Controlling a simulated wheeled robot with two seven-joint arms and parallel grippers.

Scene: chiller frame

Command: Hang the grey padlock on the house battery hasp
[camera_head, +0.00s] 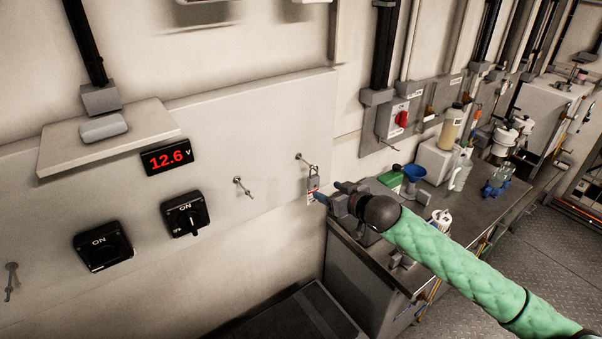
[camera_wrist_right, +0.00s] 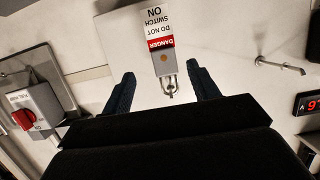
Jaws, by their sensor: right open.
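The grey padlock (camera_head: 313,184), with a red and white danger label, hangs by its shackle at the right-hand wall peg (camera_head: 300,157). In the right wrist view the padlock (camera_wrist_right: 165,62) appears upside down, its label reading "DANGER DO NOT SWITCH ON". My right gripper (camera_head: 330,193) is open just in front of the padlock, at its lower right in the head view. In the wrist view its two blue fingers (camera_wrist_right: 162,78) stand on either side of the padlock, with gaps showing. No label tells which fitting is the house battery hasp. My left gripper is out of view.
Two black rotary switches (camera_head: 185,214) (camera_head: 103,246) are on the wall panel below a red 12.6 V display (camera_head: 167,157). Another peg (camera_head: 242,186) sticks out between switches and padlock. A cluttered bench (camera_head: 430,200) with bottles and a funnel stands at the right.

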